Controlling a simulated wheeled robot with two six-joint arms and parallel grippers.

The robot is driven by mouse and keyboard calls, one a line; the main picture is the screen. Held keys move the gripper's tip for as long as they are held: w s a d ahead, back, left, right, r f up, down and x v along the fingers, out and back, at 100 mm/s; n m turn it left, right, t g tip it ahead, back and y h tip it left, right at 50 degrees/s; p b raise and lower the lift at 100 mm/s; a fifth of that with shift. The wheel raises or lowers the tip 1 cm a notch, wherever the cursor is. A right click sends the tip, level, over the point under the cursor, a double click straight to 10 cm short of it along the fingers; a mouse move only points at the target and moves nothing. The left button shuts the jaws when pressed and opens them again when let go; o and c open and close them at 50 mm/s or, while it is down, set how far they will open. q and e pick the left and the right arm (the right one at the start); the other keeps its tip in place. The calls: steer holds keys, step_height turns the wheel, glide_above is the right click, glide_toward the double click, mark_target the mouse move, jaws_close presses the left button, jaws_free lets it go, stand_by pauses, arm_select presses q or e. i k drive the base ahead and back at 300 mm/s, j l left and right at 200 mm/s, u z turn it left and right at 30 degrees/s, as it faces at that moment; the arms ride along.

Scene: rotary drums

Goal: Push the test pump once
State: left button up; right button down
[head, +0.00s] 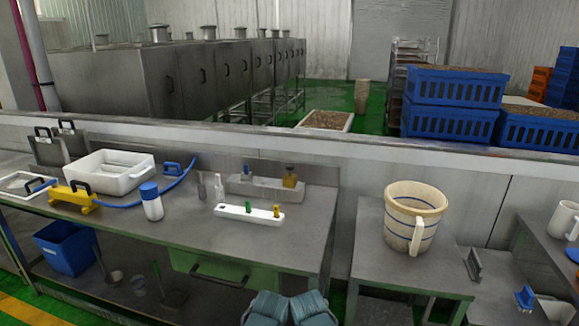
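What looks like the test pump is a yellow body (73,198) with a dark handle (80,186) on top. It sits at the left front of the grey metal table (215,234). A blue hose (150,191) runs from it to the right across the table, ending near a small blue part (172,167). No gripper fingers show near the pump. Two teal shapes stand at the bottom middle edge. They are cut off, and I cannot tell whether they are mine. Neither of my grippers can be made out.
A white tub (109,174) stands behind the pump, and a blue-capped white bottle (151,204) stands to its right. A white strip with coloured knobs (248,214) lies farther right. A cream bucket (414,216) stands on the right table. The table's front middle is clear.

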mark_target(290, 166)
steer(key=i+j+z, duration=0.5)
steer(key=i+j, duration=0.15)
steer(key=i, duration=0.2)
